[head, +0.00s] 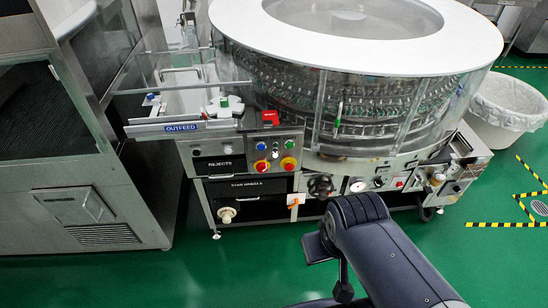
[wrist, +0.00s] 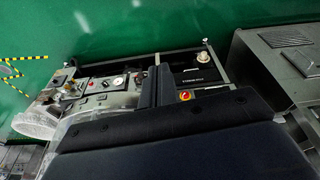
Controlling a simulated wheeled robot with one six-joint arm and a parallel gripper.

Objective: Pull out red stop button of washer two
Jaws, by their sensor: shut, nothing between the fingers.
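The washer (head: 355,68) is a large round machine with a white top ring and clear guards. On its front left panel are two red buttons on yellow bases, a left one (head: 262,165) and a right one (head: 289,164). I cannot read which washer this is, or whether a button is pressed in. In the upside-down wrist view one red button on yellow (wrist: 185,96) shows right beside my gripper (wrist: 158,72), apart from it in the picture. My gripper is shut and empty. The other red button is not visible there.
The REJECTS drawer (head: 219,164) and OUTFEED rail (head: 181,127) are left of the panel. A steel cabinet (head: 90,200) stands further left, and a lined white bin (head: 508,105) at right.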

